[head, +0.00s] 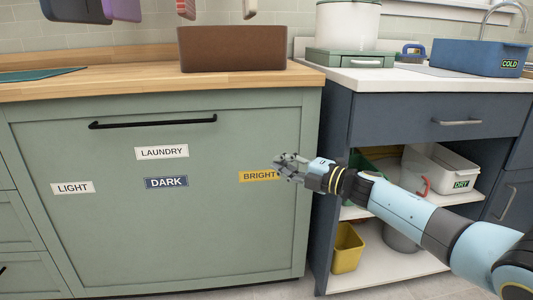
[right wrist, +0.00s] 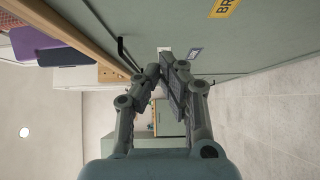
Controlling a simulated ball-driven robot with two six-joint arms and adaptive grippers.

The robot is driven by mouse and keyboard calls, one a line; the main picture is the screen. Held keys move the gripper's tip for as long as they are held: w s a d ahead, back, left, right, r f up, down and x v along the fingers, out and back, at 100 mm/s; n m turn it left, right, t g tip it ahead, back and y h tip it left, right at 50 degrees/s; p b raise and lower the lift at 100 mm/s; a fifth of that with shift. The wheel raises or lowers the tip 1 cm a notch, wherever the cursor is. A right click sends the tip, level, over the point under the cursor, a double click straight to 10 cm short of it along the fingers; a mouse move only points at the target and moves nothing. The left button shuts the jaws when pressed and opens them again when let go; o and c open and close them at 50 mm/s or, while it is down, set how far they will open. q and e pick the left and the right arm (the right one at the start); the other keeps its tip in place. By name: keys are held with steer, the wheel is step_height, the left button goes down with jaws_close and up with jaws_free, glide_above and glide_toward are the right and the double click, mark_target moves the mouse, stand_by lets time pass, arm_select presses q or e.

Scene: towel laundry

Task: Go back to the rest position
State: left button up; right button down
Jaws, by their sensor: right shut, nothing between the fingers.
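My right gripper (head: 284,166) is in front of the green laundry cabinet front (head: 110,235), beside the yellow BRIGHT label (head: 257,176). Its arm comes in from the lower right. In the right wrist view the gripper (right wrist: 164,62) has its fingers together with nothing between them. The yellow label (right wrist: 224,7) also shows at the top of that view. My left gripper is in neither view.
The laundry front has a black bar handle (head: 153,122) and appears closed. A brown box (head: 231,49) stands on the wooden counter (head: 130,78). At right are open shelves with a yellow bin (head: 347,249) and a white DRY bin (head: 440,169). A blue COLD basin (head: 465,57) stands above.

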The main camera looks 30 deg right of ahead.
steer(key=s+f+m+g+h+p, duration=0.6)
steer(key=s+f+m, duration=0.6)
steer(key=s+f, duration=1.45)
steer(key=s+f+m+g+h, duration=0.1)
steer(key=s+f+m+g, duration=0.2)
steer(key=s, duration=0.9)
steer(key=s+a+f+m+g+h+p, duration=0.1)
steer(key=s+f+m+g, duration=0.2)
steer(key=s, duration=1)
steer(key=s+a+f+m+g+h+p, duration=0.1)
steer(key=s+f+m+g, duration=0.2)
steer(key=s, duration=1)
step_height(320, 180, down, 2)
steer(key=shift+a+f+m+g, duration=0.2)
steer(key=shift+f+m+g, duration=0.1)
steer(key=shift+m, duration=0.7)
